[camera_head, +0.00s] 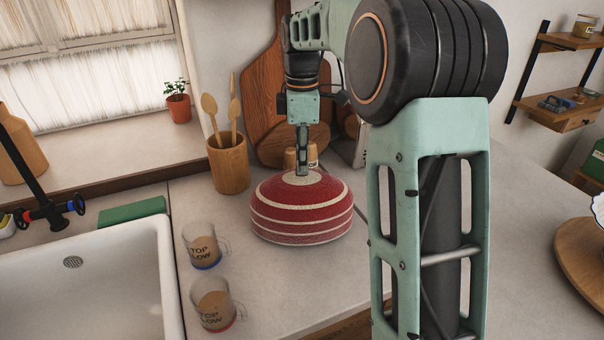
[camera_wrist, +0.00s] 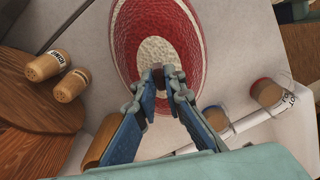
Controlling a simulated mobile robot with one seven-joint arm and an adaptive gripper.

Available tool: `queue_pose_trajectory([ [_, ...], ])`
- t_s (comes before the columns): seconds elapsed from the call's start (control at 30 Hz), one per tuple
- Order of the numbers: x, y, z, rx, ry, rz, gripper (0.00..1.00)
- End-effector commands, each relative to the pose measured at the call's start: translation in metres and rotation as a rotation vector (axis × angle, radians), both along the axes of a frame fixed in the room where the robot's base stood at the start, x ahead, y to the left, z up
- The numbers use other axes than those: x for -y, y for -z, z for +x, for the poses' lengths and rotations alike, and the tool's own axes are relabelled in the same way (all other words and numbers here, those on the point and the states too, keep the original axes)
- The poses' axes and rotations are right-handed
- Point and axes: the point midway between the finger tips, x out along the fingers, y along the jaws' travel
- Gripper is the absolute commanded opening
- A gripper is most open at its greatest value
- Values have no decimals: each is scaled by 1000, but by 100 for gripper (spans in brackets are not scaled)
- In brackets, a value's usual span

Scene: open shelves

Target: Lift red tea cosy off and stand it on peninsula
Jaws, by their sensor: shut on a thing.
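The red tea cosy (camera_head: 300,222), a dome with cream bands and a cream top, is on or just above the counter (camera_head: 300,285); I cannot tell whether its rim touches. Anything under it is hidden. My gripper (camera_head: 302,170) points down onto its top from above. In the wrist view the fingertips (camera_wrist: 167,77) are closed at the cream crown of the cosy (camera_wrist: 135,35), gripping it at the top. I cannot tell for sure which part of the counter is the peninsula.
Two glass cups (camera_head: 202,249) (camera_head: 215,307) stand left of the cosy, beside the white sink (camera_head: 90,285). A wooden utensil pot (camera_head: 229,168) and cutting boards (camera_head: 268,85) are behind. Right of my arm the counter has bare room before a round wooden board (camera_head: 575,255).

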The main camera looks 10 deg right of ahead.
Motion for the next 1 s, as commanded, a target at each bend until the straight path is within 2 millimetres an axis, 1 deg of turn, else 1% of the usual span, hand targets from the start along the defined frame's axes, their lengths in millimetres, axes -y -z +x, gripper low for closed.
queue_pose_trajectory([
  [0.03, 0, -12, 1, 6, 0, 0, 0],
  [0.2, 0, -48, 1, 6, 0, 0, 0],
  [0.3, 0, -65, 1, 4, 0, 0, 0],
  [0.4, 0, -78, 1, 3, 0, 0, 0],
  [0.6, 0, -98, 0, 1, 0, 0, 0],
  [1.0, 0, -127, 0, 1, 0, 0, 0],
])
